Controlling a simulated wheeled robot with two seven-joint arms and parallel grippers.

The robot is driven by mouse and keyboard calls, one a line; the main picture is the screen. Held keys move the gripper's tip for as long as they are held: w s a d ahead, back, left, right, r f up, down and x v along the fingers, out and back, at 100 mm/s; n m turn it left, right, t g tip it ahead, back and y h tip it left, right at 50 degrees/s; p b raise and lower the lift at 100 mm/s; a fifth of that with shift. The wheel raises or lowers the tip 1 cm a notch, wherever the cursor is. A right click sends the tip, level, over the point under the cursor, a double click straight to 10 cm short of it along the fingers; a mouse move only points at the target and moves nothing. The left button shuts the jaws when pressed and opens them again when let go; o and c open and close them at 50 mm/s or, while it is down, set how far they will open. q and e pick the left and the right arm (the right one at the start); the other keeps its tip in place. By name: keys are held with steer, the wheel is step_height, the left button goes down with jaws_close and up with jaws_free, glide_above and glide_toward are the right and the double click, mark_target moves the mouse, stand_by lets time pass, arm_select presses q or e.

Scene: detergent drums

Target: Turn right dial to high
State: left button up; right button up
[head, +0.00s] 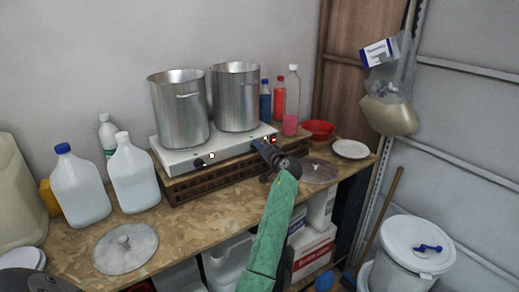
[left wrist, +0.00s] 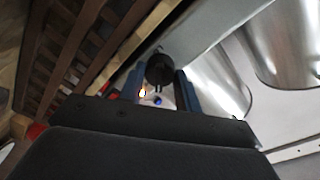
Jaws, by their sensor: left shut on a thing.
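The white hot plate (head: 181,160) stands on a slatted wooden crate with two metal pots on it. My left gripper (head: 263,147) is at the right end of its front panel and hides the right dial in the head view. In the left wrist view the black right dial (left wrist: 160,70) sits between the two fingers of my left gripper (left wrist: 162,82), which is shut on it. The dial's setting cannot be read. The left dial (head: 200,162) is uncovered. My right gripper is not in view.
The left pot (head: 180,112) and right pot (head: 236,98) stand close behind the panel. White jugs (head: 80,187) and a metal lid (head: 126,248) are on the left. Bottles (head: 291,102), a red bowl (head: 318,129) and a white plate (head: 351,149) are on the right.

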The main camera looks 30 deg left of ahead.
arm_select(q)
steer(key=shift+r+m+p, duration=0.1)
steer(key=shift+m+p, duration=0.65)
steer(key=shift+m, duration=1.55)
steer(key=o, duration=1)
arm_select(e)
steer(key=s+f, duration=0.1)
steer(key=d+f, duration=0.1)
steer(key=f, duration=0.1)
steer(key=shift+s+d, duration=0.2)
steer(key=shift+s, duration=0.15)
